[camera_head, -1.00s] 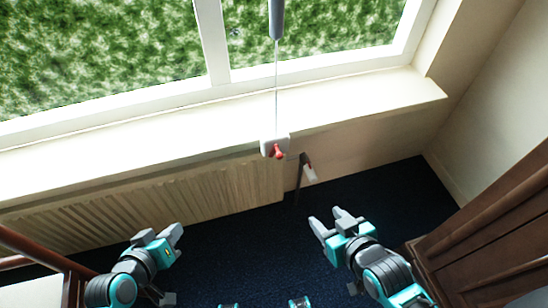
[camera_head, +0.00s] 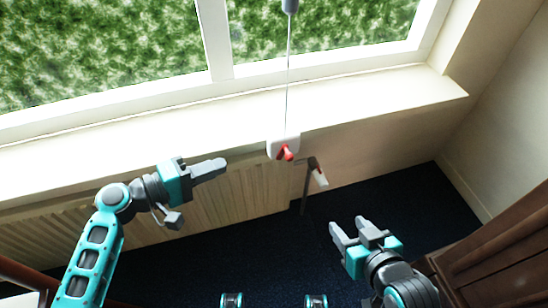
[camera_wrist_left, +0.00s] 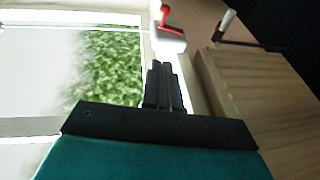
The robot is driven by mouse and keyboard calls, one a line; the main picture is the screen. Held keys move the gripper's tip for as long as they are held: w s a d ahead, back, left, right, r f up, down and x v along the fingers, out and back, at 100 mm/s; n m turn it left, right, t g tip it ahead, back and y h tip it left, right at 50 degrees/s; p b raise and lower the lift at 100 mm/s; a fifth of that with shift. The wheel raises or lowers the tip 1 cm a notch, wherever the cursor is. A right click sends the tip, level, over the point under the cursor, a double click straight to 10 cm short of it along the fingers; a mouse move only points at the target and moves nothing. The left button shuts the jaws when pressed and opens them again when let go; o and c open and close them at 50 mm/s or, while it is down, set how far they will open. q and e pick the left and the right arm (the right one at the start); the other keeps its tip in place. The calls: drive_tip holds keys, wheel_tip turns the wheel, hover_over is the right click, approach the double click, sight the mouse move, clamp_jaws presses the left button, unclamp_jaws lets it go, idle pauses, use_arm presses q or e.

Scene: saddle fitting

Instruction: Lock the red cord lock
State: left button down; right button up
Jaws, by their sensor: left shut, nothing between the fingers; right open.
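The red cord lock (camera_head: 287,153) is a small red lever on a white housing (camera_head: 278,147) at the front edge of the window sill. A thin cord (camera_head: 288,80) runs up from it. The lock also shows in the left wrist view (camera_wrist_left: 165,14), ahead of the fingers. My left gripper (camera_head: 222,165) is shut and empty, to the left of the lock and apart from it, with its fingers pointing right towards it. Its closed fingers show in the left wrist view (camera_wrist_left: 158,70). My right gripper (camera_head: 347,226) is open and empty, below and right of the lock.
A dark post with a white-ended handle (camera_head: 319,177) stands just right of and below the lock. A ribbed radiator (camera_head: 240,195) lies under the sill (camera_head: 360,103). Brown wooden furniture (camera_head: 500,250) stands at the lower right. The dark blue floor between my arms is clear.

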use_arm(q)
drive_tip(key=b, duration=0.1)
approach(284, 150)
drive_tip(key=w+d, duration=0.2)
drive_tip(key=w, duration=0.1)
drive_tip(key=shift+s+d+f, duration=0.1)
drive_tip(key=shift+d+f, duration=0.05)
drive_tip(key=shift+d, duration=0.35)
drive_tip(key=shift+s+d+f, duration=0.15)
drive_tip(key=shift+d, duration=0.4)
drive_tip(key=shift+s+d+f, duration=0.1)
drive_tip(key=shift+d, duration=0.45)
